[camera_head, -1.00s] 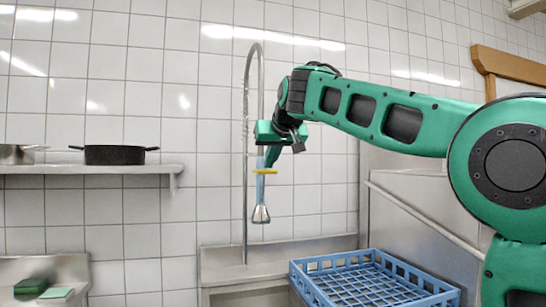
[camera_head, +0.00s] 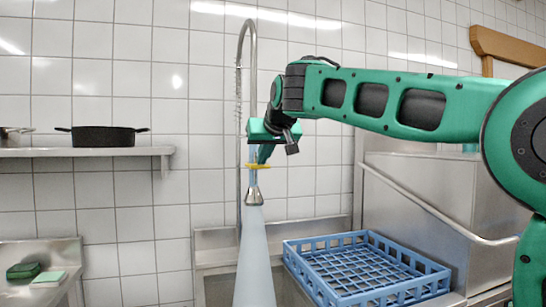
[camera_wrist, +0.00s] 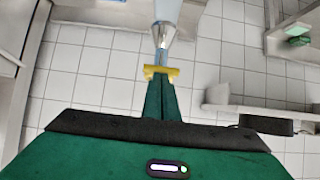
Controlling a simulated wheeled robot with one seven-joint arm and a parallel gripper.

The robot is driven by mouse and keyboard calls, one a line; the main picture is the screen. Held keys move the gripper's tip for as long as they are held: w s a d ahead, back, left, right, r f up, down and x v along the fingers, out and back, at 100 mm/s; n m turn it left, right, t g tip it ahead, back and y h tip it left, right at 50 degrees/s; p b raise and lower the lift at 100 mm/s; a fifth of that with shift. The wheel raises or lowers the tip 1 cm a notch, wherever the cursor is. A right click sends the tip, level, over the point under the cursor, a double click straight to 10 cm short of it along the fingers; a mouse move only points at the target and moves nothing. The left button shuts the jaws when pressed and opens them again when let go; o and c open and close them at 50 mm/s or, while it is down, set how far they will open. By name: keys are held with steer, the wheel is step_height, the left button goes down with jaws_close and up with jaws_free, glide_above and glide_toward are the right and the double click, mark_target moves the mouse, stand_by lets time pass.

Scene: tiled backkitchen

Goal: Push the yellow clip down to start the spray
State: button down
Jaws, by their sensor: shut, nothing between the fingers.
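The spray head (camera_head: 254,197) hangs from a tall curved metal hose over the sink. A wide pale jet of water (camera_head: 255,262) comes out of its nozzle and runs downward. The yellow clip (camera_head: 256,166) sits just above the metal nozzle. My gripper (camera_head: 264,156) is shut and empty, its fingertips down at the clip and seemingly touching it. In the wrist view the shut fingers (camera_wrist: 161,92) end at the yellow clip (camera_wrist: 160,73), with the nozzle and jet beyond it.
A blue rack (camera_head: 365,270) stands on the counter to the right of the sink. A black pan (camera_head: 102,137) is on a wall shelf (camera_head: 90,152) at the left. The tiled wall is close behind the hose.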

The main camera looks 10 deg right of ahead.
steer(key=shift+f, duration=0.25)
steer(key=s+r, duration=0.9)
steer(key=r, duration=0.1)
steer(key=shift+d, duration=0.35)
steer(key=s+d+f+m+g+h, duration=0.1)
steer(key=s+d+f+g, duration=0.1)
steer(key=s+d+f, duration=0.45)
steer(key=s+d+f+m+g+h, duration=0.1)
steer(key=s+d+f+m+g, duration=0.15)
steer(key=d+f, duration=0.75)
steer(key=s+d+f+g+h, duration=0.15)
steer(key=s+d+f, duration=0.35)
steer(key=f, duration=0.7)
steer(key=s+d+f+m+g+y, duration=0.2)
steer(key=s+f+g, duration=0.3)
steer(key=s+f, duration=1.6)
steer(key=s+m, duration=0.1)
steer(key=s, duration=0.2)
steer(key=shift+d+f+m+y, duration=0.25)
steer(key=shift+d+m+y, duration=0.1)
